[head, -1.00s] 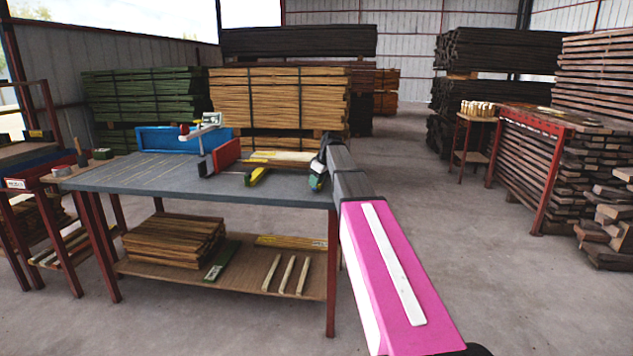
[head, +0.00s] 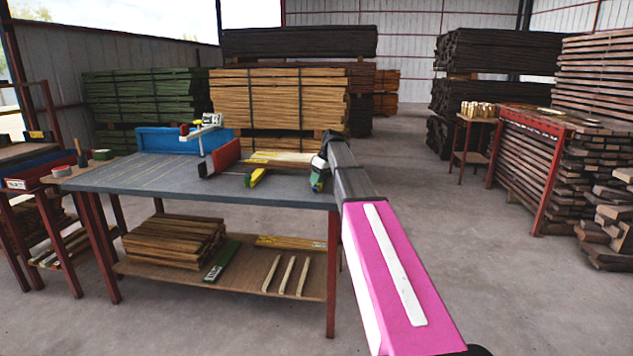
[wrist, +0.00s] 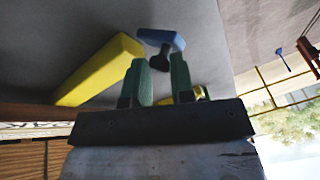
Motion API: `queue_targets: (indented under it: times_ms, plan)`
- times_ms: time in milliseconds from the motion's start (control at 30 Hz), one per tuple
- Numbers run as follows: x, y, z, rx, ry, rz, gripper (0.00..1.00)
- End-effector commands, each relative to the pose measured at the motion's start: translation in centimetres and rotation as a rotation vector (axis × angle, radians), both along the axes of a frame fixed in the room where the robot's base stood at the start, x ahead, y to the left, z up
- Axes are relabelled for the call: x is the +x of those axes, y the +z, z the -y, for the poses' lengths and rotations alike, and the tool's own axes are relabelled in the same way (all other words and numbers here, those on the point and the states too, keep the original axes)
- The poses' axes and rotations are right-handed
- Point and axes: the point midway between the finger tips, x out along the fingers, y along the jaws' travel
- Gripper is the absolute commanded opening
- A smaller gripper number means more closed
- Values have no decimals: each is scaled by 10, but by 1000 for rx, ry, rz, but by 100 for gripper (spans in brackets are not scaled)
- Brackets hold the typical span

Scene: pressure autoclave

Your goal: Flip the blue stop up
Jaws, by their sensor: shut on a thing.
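The blue stop (wrist: 162,39) shows in the wrist view just beyond my fingertips, with a blue head and a darker stem reaching back between them. My gripper (wrist: 161,68) has two green fingers a small gap apart, shut on the stop's stem; the exact contact is hard to see. In the head view my gripper (head: 317,183) is small at the right end of the grey workbench (head: 130,180), and I cannot make out the stop there.
A yellow bar (wrist: 100,70) lies close beside the fingers in the wrist view. On the bench stand a red block (head: 222,157), a yellow-ended piece (head: 256,177) and a blue panel (head: 165,140). The bench's front left top is clear. Open floor lies to the right.

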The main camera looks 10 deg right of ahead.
Motion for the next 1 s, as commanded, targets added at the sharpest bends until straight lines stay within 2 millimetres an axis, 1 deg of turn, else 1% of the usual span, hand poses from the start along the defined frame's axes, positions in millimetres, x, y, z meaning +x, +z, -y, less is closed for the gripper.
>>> queue_targets:
  times_ms: [33,100,300,500,700,1000]
  plan:
    - [8,-1,3,5,-3,-33,0]
    - [11,-1,5,20,-3,-82,0]
    - [17,-2,7,60,-3,-205,0]
    - [20,-2,9,88,-3,-292,0]
    - [21,-3,9,99,-3,-332,0]
    - [20,-3,9,101,-3,-338,0]
